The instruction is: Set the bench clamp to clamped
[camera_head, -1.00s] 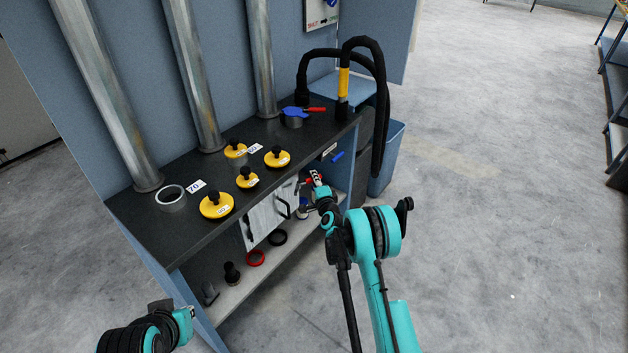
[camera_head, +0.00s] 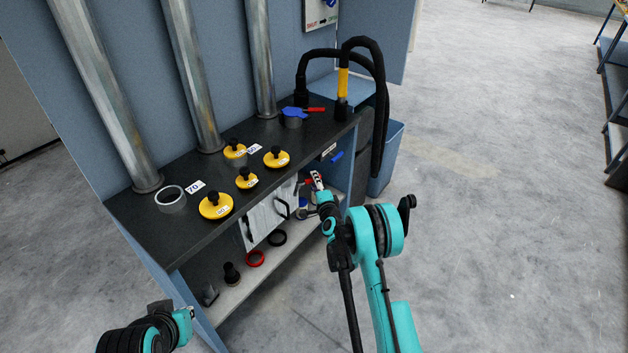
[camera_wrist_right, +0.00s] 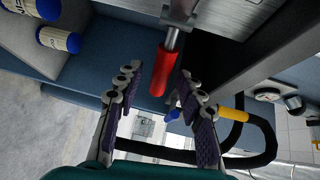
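In the head view a small bit of the red (camera_head: 308,182) shows at the bench front, mostly hidden by my right gripper (camera_head: 317,180). In the wrist view my right gripper (camera_wrist_right: 158,100) is open. Its fingers stand on either side of the handle's lower end, with a gap on both sides. A left arm part shows at the bottom left; its fingers do not show.
The dark bench top (camera_head: 220,165) carries yellow knobbed lids (camera_head: 215,206), a grey ring (camera_head: 171,198) and a blue-topped pot (camera_head: 293,114) with a red handle. A black hose (camera_head: 380,100) loops at its right end. Open floor lies right.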

